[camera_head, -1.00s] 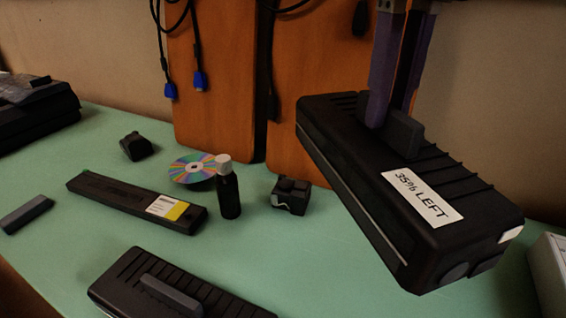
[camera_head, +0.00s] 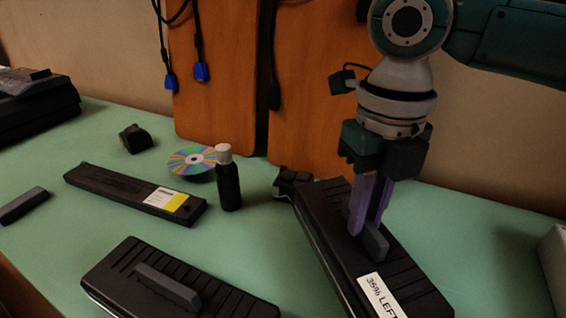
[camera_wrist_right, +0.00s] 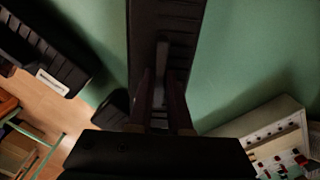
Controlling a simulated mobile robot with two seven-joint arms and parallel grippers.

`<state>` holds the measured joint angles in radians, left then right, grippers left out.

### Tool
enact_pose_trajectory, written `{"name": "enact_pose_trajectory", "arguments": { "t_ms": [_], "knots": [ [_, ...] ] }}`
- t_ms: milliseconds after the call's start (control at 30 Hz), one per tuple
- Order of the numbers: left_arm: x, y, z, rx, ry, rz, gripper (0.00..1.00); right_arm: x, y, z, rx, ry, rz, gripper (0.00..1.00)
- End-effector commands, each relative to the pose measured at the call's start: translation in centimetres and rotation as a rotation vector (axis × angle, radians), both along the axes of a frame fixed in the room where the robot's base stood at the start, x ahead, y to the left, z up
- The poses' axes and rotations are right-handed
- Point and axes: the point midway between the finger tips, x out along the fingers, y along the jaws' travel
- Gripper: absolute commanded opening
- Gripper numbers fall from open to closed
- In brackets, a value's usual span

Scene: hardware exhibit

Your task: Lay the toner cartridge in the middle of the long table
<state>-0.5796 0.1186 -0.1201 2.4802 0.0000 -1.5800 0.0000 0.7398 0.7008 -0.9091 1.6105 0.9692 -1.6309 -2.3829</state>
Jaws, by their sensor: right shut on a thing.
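My right gripper (camera_head: 368,228) points down and is shut on the grey handle of a large black ribbed toner cartridge (camera_head: 347,262), which has a white "35% LEFT" label. The cartridge is over the right part of the green long table (camera_head: 475,225), its near end running to the bottom of the head view. I cannot tell whether it touches the table. In the right wrist view the cartridge (camera_wrist_right: 168,25) extends up from between the fingers. A second black cartridge with a handle (camera_head: 215,300) lies at the front of the table. My left gripper is not in view.
A flat black cartridge with a yellow label (camera_head: 120,195), a dark bottle (camera_head: 229,190), a disc (camera_head: 190,160) and small dark blocks (camera_head: 135,140) occupy the left and centre. A dark block (camera_head: 288,181) is close behind the held cartridge. A pale box (camera_head: 553,265) stands at the right edge.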

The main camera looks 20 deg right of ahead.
Motion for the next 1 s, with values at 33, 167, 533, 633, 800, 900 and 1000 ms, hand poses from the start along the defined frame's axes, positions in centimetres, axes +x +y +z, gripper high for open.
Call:
{"name": "enact_pose_trajectory", "arguments": {
  "t_ms": [33, 167, 533, 633, 800, 900, 1000],
  "knots": [
    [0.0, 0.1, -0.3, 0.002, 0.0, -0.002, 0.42, 0.0, 0.0, -0.9, 0.001, 0.001, -0.001, 0.0],
    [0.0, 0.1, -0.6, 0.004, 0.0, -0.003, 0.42, 0.0, 0.0, -2.8, 0.001, 0.001, 0.0, 0.0],
    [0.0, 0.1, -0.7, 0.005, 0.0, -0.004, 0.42, 0.1, 0.0, -3.2, 0.001, -0.002, 0.0, 0.0],
    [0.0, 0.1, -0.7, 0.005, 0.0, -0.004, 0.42, 0.0, 0.0, -3.4, 0.0, 0.001, 0.001, 0.23],
    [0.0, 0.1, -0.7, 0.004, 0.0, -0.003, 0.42, 0.0, 0.0, -3.4, 0.0, 0.001, 0.001, 0.42],
    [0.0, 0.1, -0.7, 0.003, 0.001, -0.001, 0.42, 0.0, 0.0, -3.4, 0.0, 0.001, 0.001, 0.47],
    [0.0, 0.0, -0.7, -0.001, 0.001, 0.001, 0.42, 0.0, 0.0, -3.4, 0.0, 0.001, 0.0, 0.47]
  ]
}}
